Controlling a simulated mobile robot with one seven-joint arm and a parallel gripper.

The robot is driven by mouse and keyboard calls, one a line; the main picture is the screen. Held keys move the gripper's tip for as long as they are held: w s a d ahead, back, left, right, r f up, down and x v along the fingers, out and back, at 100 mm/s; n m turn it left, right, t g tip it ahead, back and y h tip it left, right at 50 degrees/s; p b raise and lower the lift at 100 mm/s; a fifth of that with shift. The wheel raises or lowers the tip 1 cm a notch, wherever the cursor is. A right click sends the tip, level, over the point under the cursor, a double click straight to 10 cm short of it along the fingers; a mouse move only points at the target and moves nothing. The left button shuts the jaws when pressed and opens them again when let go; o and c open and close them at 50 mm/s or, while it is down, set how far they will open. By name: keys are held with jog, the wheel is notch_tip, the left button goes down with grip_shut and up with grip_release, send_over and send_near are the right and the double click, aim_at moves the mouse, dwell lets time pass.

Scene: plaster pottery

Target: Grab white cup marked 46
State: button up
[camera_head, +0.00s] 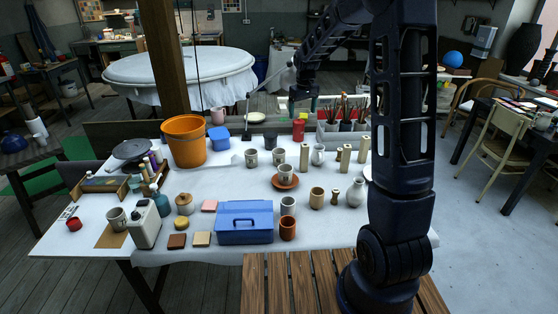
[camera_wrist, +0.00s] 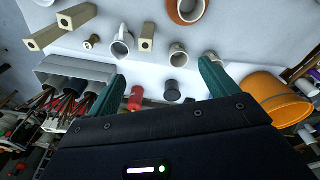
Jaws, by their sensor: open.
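No mark 46 is legible on any cup, so I cannot tell which cup carries it. Pale grey-white cups stand on the table: two side by side behind the saucer (camera_head: 251,158) (camera_head: 278,157), one on the terracotta saucer (camera_head: 275,182), one near the blue box (camera_head: 288,206), and one at the left (camera_head: 116,219). A white mug-like jug (camera_head: 318,154) stands right of the pair. In the wrist view, two cups (camera_wrist: 178,56) (camera_wrist: 211,57) and the jug (camera_wrist: 121,43) show beyond my gripper (camera_wrist: 162,74). My gripper is open and empty, above the table's far side.
An orange bucket (camera_head: 185,141) stands left of the pair of cups. A red can (camera_head: 298,130), a black can (camera_head: 270,141) and a brush holder (camera_head: 342,132) line the far edge. Beige blocks (camera_head: 304,157) stand near the jug. A blue box (camera_head: 244,222) sits at the front.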

jog(key=w+a+f+n, duration=0.1)
jog(key=w+a+f, duration=0.4)
jog(key=w+f, duration=0.3)
jog(key=n+g, duration=0.1)
send_near(279, 156)
jog(key=w+f, duration=0.1)
jog(key=w, duration=0.2)
jog(key=shift+w+f, duration=0.2)
jog(key=shift+f, duration=2.55)
jog(key=shift+w+f, duration=0.15)
jog(key=shift+f, duration=2.6)
jog(key=c, duration=1.2)
jog(key=shift+o, duration=0.2)
jog(key=shift+r, duration=0.1)
